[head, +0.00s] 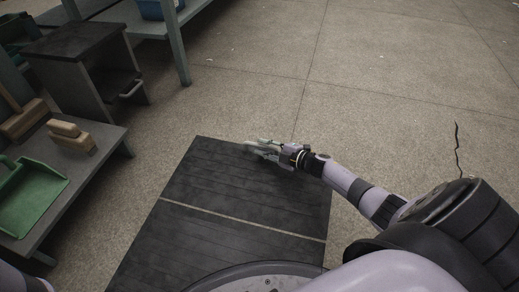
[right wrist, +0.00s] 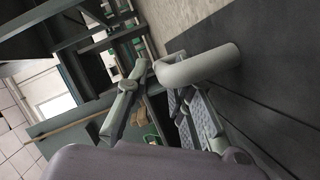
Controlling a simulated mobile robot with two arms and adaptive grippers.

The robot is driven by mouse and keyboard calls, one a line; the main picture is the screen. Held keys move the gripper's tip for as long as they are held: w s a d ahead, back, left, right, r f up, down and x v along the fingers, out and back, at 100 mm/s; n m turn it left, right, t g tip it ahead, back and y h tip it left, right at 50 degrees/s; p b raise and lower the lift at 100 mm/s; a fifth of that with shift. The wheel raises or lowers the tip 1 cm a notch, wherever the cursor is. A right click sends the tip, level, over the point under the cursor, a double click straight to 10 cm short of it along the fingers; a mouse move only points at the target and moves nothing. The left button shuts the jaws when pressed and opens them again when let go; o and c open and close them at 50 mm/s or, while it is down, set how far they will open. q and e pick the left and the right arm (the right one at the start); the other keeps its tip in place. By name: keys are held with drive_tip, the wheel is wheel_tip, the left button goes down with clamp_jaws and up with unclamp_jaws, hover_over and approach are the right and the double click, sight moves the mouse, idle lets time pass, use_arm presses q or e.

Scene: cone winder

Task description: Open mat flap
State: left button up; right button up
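The black mat (head: 245,195) lies flat on the floor, and a pale seam crosses it. A pale grey-green bar handle (right wrist: 200,65) stands out from the dark mat surface (right wrist: 275,80) in the right wrist view. My right gripper (head: 258,149) is low over the far part of the mat. In the right wrist view its two fingers (right wrist: 158,85) are spread, with the bent end of the handle at the gap between the tips. I cannot tell whether they touch it. My left gripper is not in view.
A low bench (head: 95,172) with a green dustpan (head: 32,197) and wooden brushes (head: 72,137) stands left of the mat. A dark step stool (head: 75,45) is behind it. A blue bin (head: 158,8) sits on a rack at the top.

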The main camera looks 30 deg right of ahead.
drive_tip(key=shift+b+x, duration=0.35)
drive_tip(key=shift+x, duration=0.8)
drive_tip(key=shift+c, duration=0.3)
drive_tip(key=c, duration=0.4)
clamp_jaws()
drive_tip(key=shift+r, duration=0.15)
